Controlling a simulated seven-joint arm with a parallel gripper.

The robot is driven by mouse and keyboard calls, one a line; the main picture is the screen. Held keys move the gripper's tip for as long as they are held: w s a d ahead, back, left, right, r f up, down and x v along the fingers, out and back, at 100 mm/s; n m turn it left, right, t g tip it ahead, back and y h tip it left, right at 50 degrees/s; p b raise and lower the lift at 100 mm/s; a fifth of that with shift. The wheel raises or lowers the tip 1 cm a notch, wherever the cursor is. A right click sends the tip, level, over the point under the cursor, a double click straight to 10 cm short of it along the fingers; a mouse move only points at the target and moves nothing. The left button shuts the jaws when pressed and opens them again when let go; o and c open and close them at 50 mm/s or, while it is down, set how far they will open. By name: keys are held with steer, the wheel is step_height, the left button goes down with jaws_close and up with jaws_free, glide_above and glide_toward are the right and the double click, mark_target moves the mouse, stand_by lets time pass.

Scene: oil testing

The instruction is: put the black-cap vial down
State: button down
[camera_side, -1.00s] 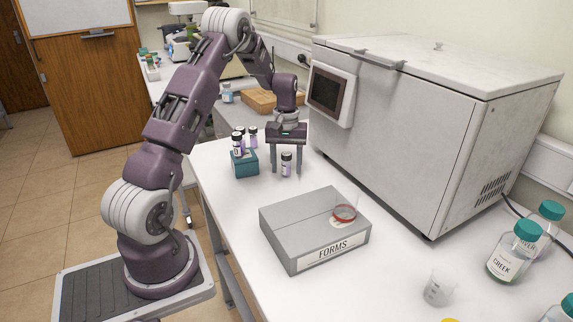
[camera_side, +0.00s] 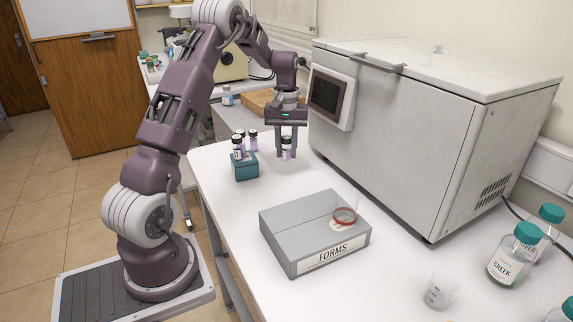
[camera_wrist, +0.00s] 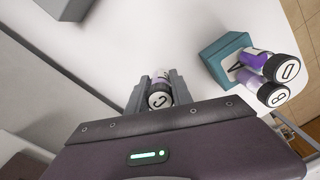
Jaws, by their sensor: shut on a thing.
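My gripper (camera_side: 287,146) is shut on a black-cap vial (camera_side: 287,149) with a purple and white label. It holds the vial upright above the white bench, to the right of the teal rack. In the wrist view, the held vial's cap (camera_wrist: 159,99) shows a letter C between the two fingers (camera_wrist: 157,92). The teal rack (camera_side: 245,170) holds several similar dark-capped vials (camera_side: 238,149). In the wrist view, the rack (camera_wrist: 214,57) is at right, with vials marked D (camera_wrist: 288,69) and B (camera_wrist: 278,98).
A grey FORMS box (camera_side: 315,235) with a red-rimmed dish (camera_side: 345,216) stands nearer the camera. A large white freezer-like unit (camera_side: 410,140) borders the bench at right. A beaker (camera_side: 439,292) and teal-capped bottles (camera_side: 513,256) are at front right. Bench between rack and box is clear.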

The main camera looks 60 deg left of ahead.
mark_target(283, 137)
steer(key=shift+n, duration=0.8)
steer(key=r, duration=0.4)
steer(key=shift+s+a+r, duration=0.15)
steer(key=shift+s+a, duration=0.2)
steer(key=shift+a, duration=0.05)
steer(key=s+a+r+n, duration=0.5)
steer(key=s+a+n, duration=0.15)
steer(key=n, duration=0.85)
steer(key=shift+n, duration=0.6)
steer(key=f, duration=0.5)
steer(key=s+f, duration=0.1)
steer(key=f, duration=0.2)
steer(key=shift+d+f, duration=0.3)
steer(key=shift+f, duration=0.4)
steer(key=c, duration=1.1)
jaws_free()
steer(key=shift+f, duration=0.1)
steer(key=shift+c, duration=0.2)
